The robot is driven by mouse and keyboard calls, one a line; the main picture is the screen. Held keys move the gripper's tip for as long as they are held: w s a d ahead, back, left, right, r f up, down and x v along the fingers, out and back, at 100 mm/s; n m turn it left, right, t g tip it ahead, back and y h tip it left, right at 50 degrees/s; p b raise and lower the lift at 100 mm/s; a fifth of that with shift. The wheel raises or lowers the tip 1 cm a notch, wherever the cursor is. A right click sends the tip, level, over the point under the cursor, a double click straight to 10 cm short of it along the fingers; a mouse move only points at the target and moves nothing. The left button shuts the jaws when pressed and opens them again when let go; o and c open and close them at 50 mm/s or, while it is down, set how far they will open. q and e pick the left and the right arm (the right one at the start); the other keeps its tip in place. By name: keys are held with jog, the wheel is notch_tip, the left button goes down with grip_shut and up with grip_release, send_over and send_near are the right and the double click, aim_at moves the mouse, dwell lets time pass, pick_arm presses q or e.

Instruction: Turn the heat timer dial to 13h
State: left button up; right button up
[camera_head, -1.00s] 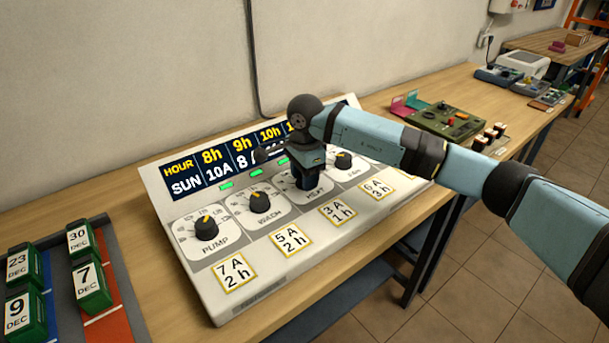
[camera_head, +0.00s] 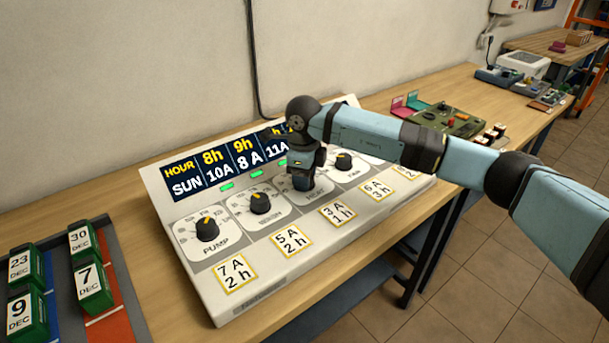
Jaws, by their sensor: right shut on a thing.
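The white timer console (camera_head: 232,300) lies on the wooden bench with a row of black dials. The fan dial (camera_head: 344,161) shows just right of my arm. My right gripper (camera_head: 300,186) points down over the heat panel (camera_head: 323,196), shut on the heat dial. The dial and its pointer are hidden by the gripper, so its setting cannot be read. My left gripper is not in view.
The display (camera_head: 202,175) shows hours and amps; my right arm covers its right part. Yellow-framed cards (camera_head: 234,273) line the console's front. Green date blocks (camera_head: 93,286) stand at the left. A green device (camera_head: 447,120) sits on the bench beyond my arm.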

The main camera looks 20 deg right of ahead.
jog(key=shift+m, duration=0.8)
jog(key=o, duration=0.9)
jog(key=shift+r, duration=0.15)
notch_tip(320, 180, up, 14)
jog(key=shift+s+a+f+p, duration=0.1)
jog(key=shift+s+f+p, duration=0.1)
jog(key=shift+p, duration=0.2)
